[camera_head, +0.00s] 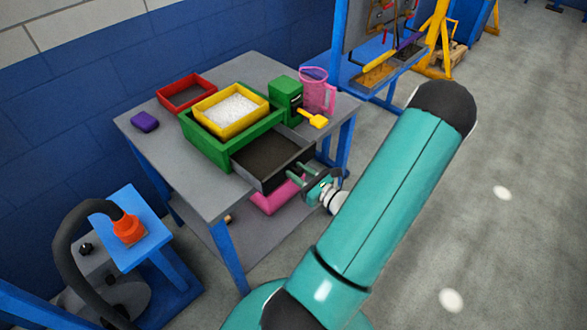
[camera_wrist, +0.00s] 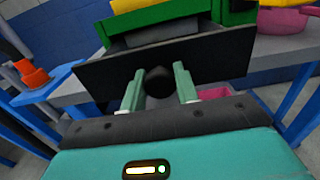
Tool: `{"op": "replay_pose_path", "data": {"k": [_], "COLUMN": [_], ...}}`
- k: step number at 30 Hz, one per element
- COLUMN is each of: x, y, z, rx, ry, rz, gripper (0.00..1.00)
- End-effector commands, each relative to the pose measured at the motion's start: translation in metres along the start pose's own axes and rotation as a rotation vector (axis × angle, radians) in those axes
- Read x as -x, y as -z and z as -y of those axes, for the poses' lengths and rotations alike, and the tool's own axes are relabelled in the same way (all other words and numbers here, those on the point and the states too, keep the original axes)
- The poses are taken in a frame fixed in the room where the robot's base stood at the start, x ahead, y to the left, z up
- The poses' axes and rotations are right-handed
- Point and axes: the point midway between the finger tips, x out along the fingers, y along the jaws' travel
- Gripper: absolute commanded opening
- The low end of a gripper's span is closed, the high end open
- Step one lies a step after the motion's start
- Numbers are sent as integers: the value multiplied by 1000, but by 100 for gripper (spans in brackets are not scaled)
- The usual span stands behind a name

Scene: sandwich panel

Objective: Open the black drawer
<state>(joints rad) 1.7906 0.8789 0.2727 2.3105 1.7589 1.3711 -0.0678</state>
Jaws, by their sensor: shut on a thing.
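The black drawer (camera_head: 270,158) sticks well out of the front of the green housing (camera_head: 207,155) on the grey table, and its dark, empty-looking inside shows from above. In the wrist view its flat black front panel (camera_wrist: 215,62) fills the upper middle, with a round black knob (camera_wrist: 158,82) at its centre. My gripper (camera_head: 300,174) is at the drawer front. In the wrist view my gripper's two pale green fingers (camera_wrist: 160,88) stand on either side of the knob and are shut on it.
A yellow tray (camera_head: 231,108) of white grains sits on the green housing. A red tray (camera_head: 186,92), a purple block (camera_head: 145,122), a pink jug (camera_head: 317,92) and a yellow scoop (camera_head: 312,117) are on the table (camera_head: 190,186). A pink bin (camera_head: 274,199) is below. Open floor lies right.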

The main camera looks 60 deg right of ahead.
Motion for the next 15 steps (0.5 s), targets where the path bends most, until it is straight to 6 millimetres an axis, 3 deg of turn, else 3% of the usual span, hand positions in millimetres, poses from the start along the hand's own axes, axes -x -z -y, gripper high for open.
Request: {"op": "replay_pose_path", "data": {"k": [3, 4, 6, 15], "x": [0, 0, 0, 0], "y": [1, 1, 1, 0], "z": [0, 0, 0, 0], "rx": [-2, -3, -2, -1], "ry": [1, 1, 1, 0], "rz": [-3, -2, -2, -1], "gripper": [0, 34, 48, 50]}}
